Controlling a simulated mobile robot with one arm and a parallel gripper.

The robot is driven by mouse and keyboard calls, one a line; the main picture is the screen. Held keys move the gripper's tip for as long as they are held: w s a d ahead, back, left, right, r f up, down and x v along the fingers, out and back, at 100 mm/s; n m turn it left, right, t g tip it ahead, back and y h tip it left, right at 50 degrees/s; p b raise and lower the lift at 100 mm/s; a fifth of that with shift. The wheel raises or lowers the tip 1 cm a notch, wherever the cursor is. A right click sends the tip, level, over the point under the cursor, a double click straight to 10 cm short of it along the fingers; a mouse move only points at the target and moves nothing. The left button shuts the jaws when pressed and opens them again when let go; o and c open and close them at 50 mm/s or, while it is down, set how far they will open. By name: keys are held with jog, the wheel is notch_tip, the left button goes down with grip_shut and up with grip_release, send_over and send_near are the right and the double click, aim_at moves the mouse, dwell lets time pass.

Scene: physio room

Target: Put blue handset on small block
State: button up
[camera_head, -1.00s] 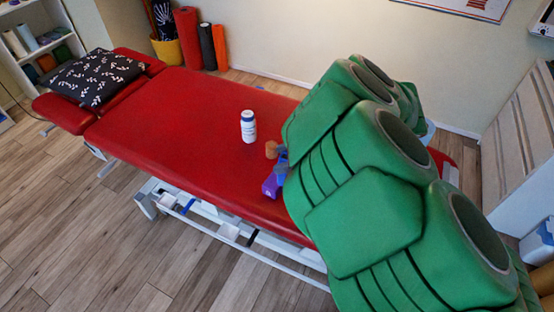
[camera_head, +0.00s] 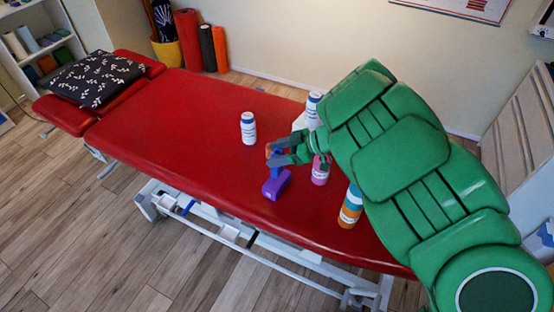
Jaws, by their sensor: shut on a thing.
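The blue handset (camera_head: 277,154) is small and partly hidden by my green gripper (camera_head: 274,154). My gripper reaches in from the right and is shut on it. The handset is just behind and above a small purple block (camera_head: 277,184) near the front edge of the red treatment table (camera_head: 180,125). I cannot tell whether the handset touches the block. A small orange-brown thing (camera_head: 269,150) shows beside the fingers, partly hidden.
A white bottle (camera_head: 248,128) stands left of my gripper. Another white bottle (camera_head: 313,106), a pink bottle (camera_head: 320,170) and an orange-and-teal bottle (camera_head: 350,206) stand close to my arm. A patterned pillow (camera_head: 96,77) lies at the far left. The table's left half is mostly clear.

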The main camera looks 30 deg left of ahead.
jog(key=shift+w+a+f, duration=0.15)
jog(key=shift+w+f, duration=0.05)
jog(key=shift+f, duration=0.2)
jog(key=shift+w+a+f, duration=0.15)
jog(key=shift+f, duration=1.5)
jog(key=shift+f, duration=0.15)
jog(key=o, duration=1.1)
jog(key=shift+o, duration=0.2)
jog(key=shift+d+r, duration=0.1)
jog(key=shift+r, duration=0.1)
jog(key=v, duration=1.1)
jog(key=shift+w+d, duration=0.15)
jog(key=shift+d, duration=0.25)
jog(key=shift+r, duration=0.2)
